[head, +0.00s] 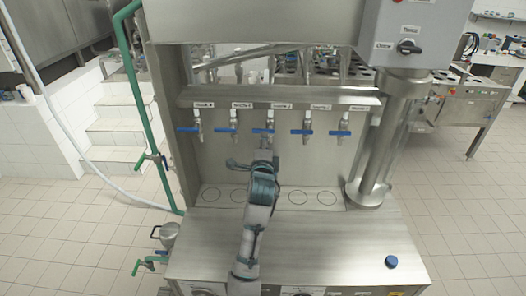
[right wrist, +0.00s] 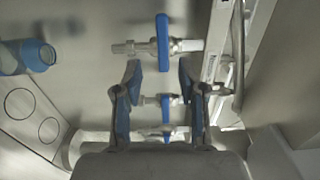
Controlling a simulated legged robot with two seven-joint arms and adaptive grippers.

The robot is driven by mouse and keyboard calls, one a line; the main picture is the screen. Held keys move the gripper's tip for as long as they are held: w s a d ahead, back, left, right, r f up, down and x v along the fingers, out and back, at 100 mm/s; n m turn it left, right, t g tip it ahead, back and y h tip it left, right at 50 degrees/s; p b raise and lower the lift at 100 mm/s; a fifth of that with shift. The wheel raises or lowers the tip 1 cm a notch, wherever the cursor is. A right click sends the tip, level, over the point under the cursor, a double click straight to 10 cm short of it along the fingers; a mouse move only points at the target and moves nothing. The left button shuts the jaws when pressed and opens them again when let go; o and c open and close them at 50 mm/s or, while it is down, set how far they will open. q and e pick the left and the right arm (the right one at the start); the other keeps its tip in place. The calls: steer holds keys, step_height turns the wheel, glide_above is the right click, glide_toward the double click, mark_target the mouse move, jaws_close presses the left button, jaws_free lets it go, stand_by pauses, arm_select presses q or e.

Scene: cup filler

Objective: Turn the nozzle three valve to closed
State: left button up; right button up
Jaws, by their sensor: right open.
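The nozzle three valve is the middle one in the row, with a blue lever (head: 264,131) lying crosswise to its pipe. My right gripper (head: 262,152) is just below it in the head view. In the right wrist view, a near blue lever (right wrist: 163,42) lies just beyond and between the fingertips of my open right gripper (right wrist: 160,72). That lever is crosswise to its metal pipe. The fingers appear apart from it, one on each side. I cannot tell the exact depth gap. My left gripper is not in view.
Neighbouring blue levers (head: 230,130) (head: 306,132) sit close on both sides. A label rail (head: 280,99) runs above. A bluish bottle-like thing (right wrist: 36,55) stands below the nozzles in the wrist view. A steel column (head: 377,150) stands right. A blue cap (head: 391,262) lies on the steel counter.

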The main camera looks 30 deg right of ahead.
steer(key=v, duration=0.5)
stand_by(0.4)
